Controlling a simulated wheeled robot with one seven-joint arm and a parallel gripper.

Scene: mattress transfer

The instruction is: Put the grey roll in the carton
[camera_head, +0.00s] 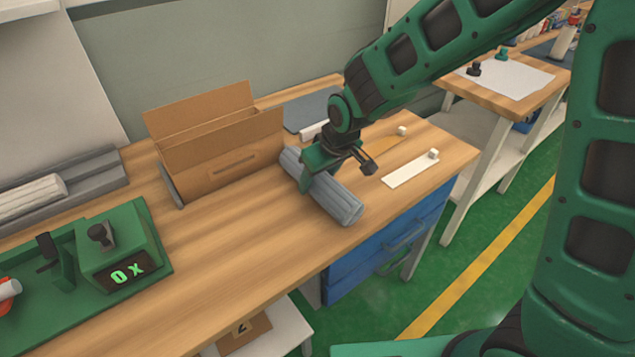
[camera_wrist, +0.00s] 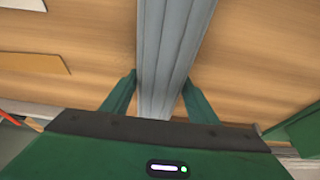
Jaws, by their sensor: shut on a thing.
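The grey roll (camera_head: 337,199) lies tilted across the view over the wooden table, to the right of the carton. My gripper (camera_head: 323,178) is shut on the roll near its middle. In the wrist view the roll (camera_wrist: 172,45) runs between the two fingers of my gripper (camera_wrist: 160,98), one on each side. I cannot tell whether the roll touches the table. The open brown carton (camera_head: 222,165) stands on the table with its flaps up. Its inside is mostly hidden by its front wall.
A green device with a display (camera_head: 122,262) stands at the left front of the table (camera_head: 240,240). A grey tray (camera_head: 95,172) with a white roll lies behind it. White and tan strips (camera_head: 410,170) lie at the right. The table's front is clear.

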